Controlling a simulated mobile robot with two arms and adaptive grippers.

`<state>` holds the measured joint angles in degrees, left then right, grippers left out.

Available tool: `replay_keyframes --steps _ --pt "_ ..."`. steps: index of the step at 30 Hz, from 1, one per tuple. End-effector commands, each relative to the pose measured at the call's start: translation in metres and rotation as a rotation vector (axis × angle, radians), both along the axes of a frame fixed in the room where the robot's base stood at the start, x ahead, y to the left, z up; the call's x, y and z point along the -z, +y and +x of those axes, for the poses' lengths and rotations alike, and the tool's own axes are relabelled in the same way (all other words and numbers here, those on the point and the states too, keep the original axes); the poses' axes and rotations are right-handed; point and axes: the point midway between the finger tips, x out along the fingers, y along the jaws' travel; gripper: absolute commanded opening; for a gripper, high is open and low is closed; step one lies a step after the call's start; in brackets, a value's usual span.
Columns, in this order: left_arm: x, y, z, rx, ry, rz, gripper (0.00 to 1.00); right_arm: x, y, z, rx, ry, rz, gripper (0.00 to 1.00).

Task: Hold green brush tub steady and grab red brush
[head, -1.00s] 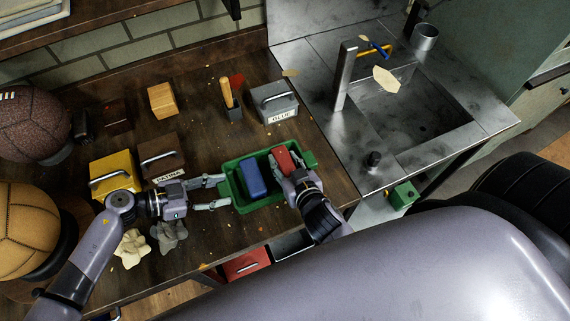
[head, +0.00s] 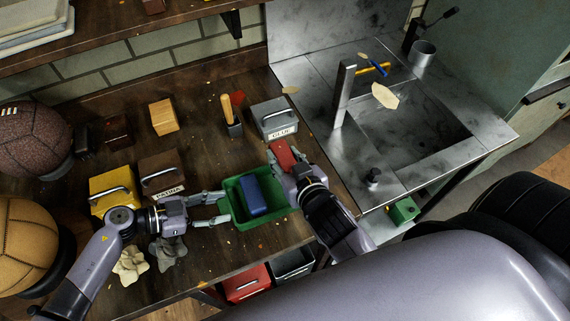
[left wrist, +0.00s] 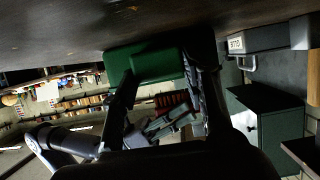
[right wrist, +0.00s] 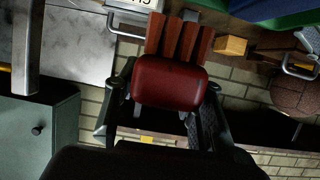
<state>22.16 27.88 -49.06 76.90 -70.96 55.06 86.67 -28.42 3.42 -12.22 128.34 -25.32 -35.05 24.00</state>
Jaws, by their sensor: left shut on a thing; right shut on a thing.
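The green brush tub (head: 278,222) stands on the wooden bench, with a blue brush (head: 252,195) inside it. My left gripper (head: 222,208) is shut on the tub's left end; the left wrist view shows the green tub (left wrist: 146,66) between its fingers. My right gripper (head: 288,168) is shut on the red brush (head: 283,153), held above the tub's far right corner. In the right wrist view the red brush (right wrist: 170,83) sits between the fingers, its reddish-brown slats pointing up in the picture.
A grey glue box (head: 274,118) stands behind the tub. A brown patina box (head: 162,172) and a yellow box (head: 112,188) are left of it. The metal sink (head: 415,125) is at right. Crumpled cloths (head: 130,263) lie near my left arm.

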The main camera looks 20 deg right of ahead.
Motion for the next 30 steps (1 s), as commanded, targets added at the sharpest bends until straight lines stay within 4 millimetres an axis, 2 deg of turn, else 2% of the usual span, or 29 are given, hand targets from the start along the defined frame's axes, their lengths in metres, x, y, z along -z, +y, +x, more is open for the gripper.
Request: replay_keyframes --steps 7,8,15,18,26,30 --pt "0.0 0.0003 0.0007 -0.002 0.0 0.0 0.0 -0.002 0.0001 0.0002 -0.001 -0.002 0.0 0.06" --pt "0.0 0.0003 0.0006 -0.002 0.0 0.0 0.43 -0.0019 0.0001 0.0002 0.0 -0.001 0.0 0.06" --pt "-0.0001 0.0002 0.0004 -0.001 0.0 0.0 0.59 -0.0016 0.0 0.0002 0.0 -0.001 0.0 0.06" --pt "-0.0001 0.0002 0.0003 -0.001 0.0 0.0 0.65 -0.0016 0.0 0.0002 0.0 -0.001 0.001 0.06" --pt "-0.0002 0.0005 0.0002 0.0 0.0 0.0 0.65 -0.0016 0.0 0.0002 0.0 -0.001 0.001 0.06" --pt "-0.0029 0.0097 0.0011 -0.002 -0.001 0.003 0.65 -0.0016 0.0001 0.0002 0.0 -0.001 0.001 0.06"
